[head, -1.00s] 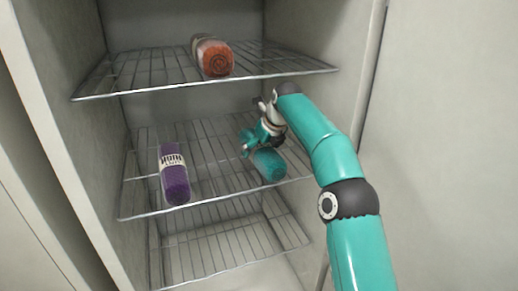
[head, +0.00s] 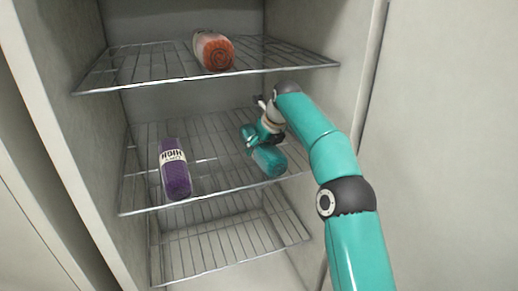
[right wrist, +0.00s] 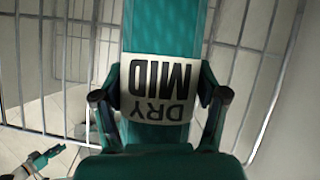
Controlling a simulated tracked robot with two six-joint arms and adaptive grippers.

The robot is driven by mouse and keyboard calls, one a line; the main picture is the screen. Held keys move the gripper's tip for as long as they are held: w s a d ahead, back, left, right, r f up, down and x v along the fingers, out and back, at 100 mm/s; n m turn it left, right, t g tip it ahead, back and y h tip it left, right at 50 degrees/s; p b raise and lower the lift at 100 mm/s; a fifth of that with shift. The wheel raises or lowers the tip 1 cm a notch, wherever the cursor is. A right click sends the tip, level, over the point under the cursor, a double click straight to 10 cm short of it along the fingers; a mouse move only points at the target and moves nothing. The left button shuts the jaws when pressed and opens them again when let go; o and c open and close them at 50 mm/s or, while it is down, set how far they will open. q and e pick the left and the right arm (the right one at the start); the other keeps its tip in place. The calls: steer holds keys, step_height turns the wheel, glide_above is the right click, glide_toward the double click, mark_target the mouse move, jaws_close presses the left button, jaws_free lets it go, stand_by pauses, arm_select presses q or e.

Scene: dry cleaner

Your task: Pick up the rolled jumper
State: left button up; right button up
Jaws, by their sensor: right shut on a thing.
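The rolled jumper is a teal roll (head: 268,162) on the right of the middle wire shelf, and several rolls look alike in shape. In the right wrist view the teal roll (right wrist: 160,52) runs upright through the picture, with a white label reading "MID DRY". My right gripper (head: 253,140) is shut on it, with one dark finger at each side of the label. I cannot tell whether the roll still touches the shelf. Part of my left gripper (right wrist: 45,158) seems to show small at the lower left of the right wrist view; its jaws are unclear.
A purple roll (head: 176,180) labelled "HIGH" lies at the left of the middle shelf (head: 215,187). An orange roll (head: 213,50) lies on the upper shelf (head: 120,72). A lower shelf is empty. The cabinet's right wall stands close to my right arm.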

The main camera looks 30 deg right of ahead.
steer(key=shift+r, duration=0.3)
